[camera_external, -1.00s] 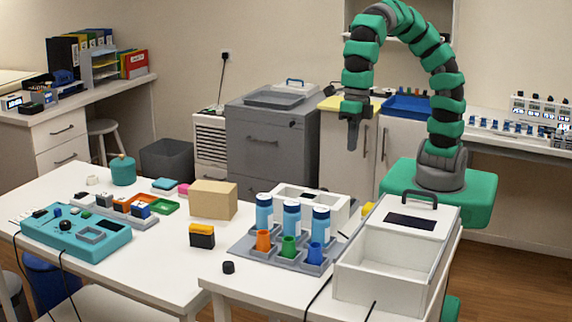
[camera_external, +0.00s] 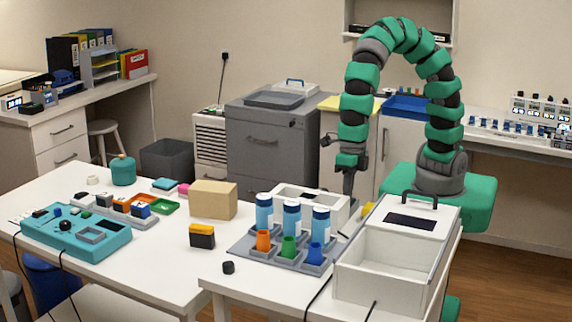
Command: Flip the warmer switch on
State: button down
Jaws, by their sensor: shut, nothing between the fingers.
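My gripper (camera_external: 348,192) points down, shut and empty, at the right end of a white open-topped box (camera_external: 296,194) behind the bottles. I cannot tell whether it touches the box. A white lidded case (camera_external: 385,262) with a dark panel and handle stands to the right. No part is clearly recognisable as the warmer, and its switch cannot be made out; the rack and my gripper hide part of the white box.
A small yellow item (camera_external: 368,208) lies right of my gripper, close to the white case. A black and yellow block (camera_external: 202,236), a cardboard box (camera_external: 213,200) and a teal control box (camera_external: 75,236) stand on the left table. Free table room lies around the block.

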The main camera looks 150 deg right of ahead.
jog(key=shift+p, duration=0.5)
jog(key=shift+w+f, duration=0.1)
jog(key=shift+f, duration=0.05)
jog(key=shift+s, duration=0.25)
jog(key=shift+s+b, duration=0.35)
jog(key=shift+s, duration=0.25)
jog(key=shift+r, duration=0.25)
notch_tip(320, 180, up, 14)
jog(key=s+p, duration=0.2)
jog(key=p, duration=0.1)
jog(key=shift+f, duration=0.25)
jog(key=shift+w+r, duration=0.1)
